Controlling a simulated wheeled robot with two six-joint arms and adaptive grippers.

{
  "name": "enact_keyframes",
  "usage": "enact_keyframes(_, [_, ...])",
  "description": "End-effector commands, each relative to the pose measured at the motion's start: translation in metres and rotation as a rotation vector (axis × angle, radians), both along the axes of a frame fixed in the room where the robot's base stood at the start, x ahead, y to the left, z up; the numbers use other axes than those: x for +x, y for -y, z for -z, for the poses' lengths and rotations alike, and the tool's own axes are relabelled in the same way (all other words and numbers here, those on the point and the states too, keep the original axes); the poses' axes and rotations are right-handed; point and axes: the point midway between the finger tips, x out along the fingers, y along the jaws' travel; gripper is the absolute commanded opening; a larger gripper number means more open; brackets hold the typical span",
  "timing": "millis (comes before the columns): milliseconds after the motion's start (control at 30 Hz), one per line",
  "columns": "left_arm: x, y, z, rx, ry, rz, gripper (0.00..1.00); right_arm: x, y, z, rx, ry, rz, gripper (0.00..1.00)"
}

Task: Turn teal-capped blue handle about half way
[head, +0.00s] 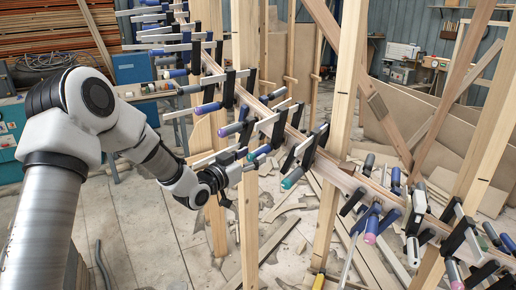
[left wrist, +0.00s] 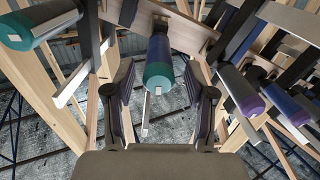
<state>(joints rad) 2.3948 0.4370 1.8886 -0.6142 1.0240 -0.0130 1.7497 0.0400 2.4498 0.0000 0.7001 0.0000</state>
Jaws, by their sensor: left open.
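A blue handle with a teal cap (head: 259,153) belongs to a clamp on the curved wooden stringer (head: 325,165). In the left wrist view the teal-capped blue handle (left wrist: 159,72) points toward the camera, between the two open fingers of my left gripper (left wrist: 158,100), with a gap visible on both sides. In the head view my left gripper (head: 238,165) is just left of this handle. A second teal-capped handle (head: 292,178) is lower right along the stringer; a teal-capped handle also shows at upper left in the left wrist view (left wrist: 40,22). My right gripper is not in view.
A purple-capped handle (head: 231,130) is close by; a purple-capped handle also stands right of the fingers in the left wrist view (left wrist: 241,92). Several more clamps line the stringer. Upright timber posts (head: 340,130) stand near. Wood scraps litter the floor.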

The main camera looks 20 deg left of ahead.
Motion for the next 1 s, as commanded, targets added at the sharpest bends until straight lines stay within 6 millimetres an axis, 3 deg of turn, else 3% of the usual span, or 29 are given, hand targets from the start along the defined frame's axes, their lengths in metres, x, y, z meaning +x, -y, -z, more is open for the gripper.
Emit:
enact_keyframes(200, [0.029, 0.008, -0.001, 0.001, -0.002, 0.002, 0.55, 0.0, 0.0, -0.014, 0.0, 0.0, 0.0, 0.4])
enact_keyframes(467, [0.032, 0.009, 0.001, -0.001, -0.001, 0.001, 0.55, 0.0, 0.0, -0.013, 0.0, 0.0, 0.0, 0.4])
enact_keyframes(600, [0.032, 0.008, 0.001, -0.001, -0.002, 0.001, 0.05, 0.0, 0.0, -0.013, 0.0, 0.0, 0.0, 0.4])
enact_keyframes(633, [0.032, 0.008, 0.001, -0.001, -0.002, 0.001, 0.0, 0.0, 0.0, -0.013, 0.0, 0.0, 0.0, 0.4])
enact_keyframes(1000, [0.032, 0.008, 0.001, -0.024, -0.007, 0.001, 0.0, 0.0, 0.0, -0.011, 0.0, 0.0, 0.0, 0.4])
